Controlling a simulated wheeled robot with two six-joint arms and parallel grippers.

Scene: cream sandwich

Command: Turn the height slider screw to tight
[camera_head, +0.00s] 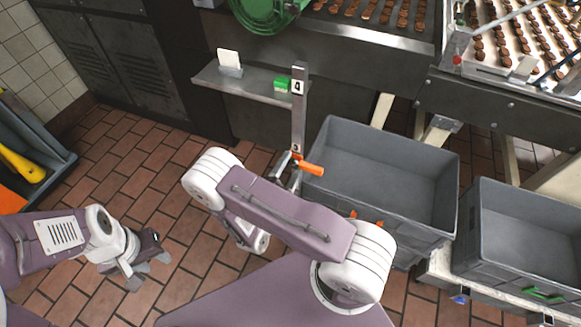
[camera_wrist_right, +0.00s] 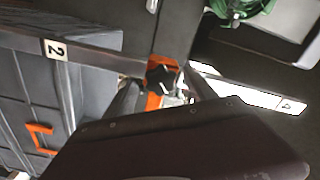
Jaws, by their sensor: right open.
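The height slider is an orange block (camera_wrist_right: 165,68) on a grey metal post. Its black star-shaped screw knob (camera_wrist_right: 160,77) faces the right wrist camera. In the head view the slider's orange handle (camera_head: 311,168) sticks out beside the upright post (camera_head: 299,120), near the grey crate's left corner. My right gripper (camera_wrist_right: 163,95) is open, its dark fingers on either side of the knob; I cannot tell whether they touch it. In the head view my right arm partly hides this gripper. My left gripper (camera_head: 147,272) hangs open and empty over the tiled floor at the left.
A grey crate (camera_head: 335,135) stands right of the post, with a second crate (camera_head: 470,205) further right.

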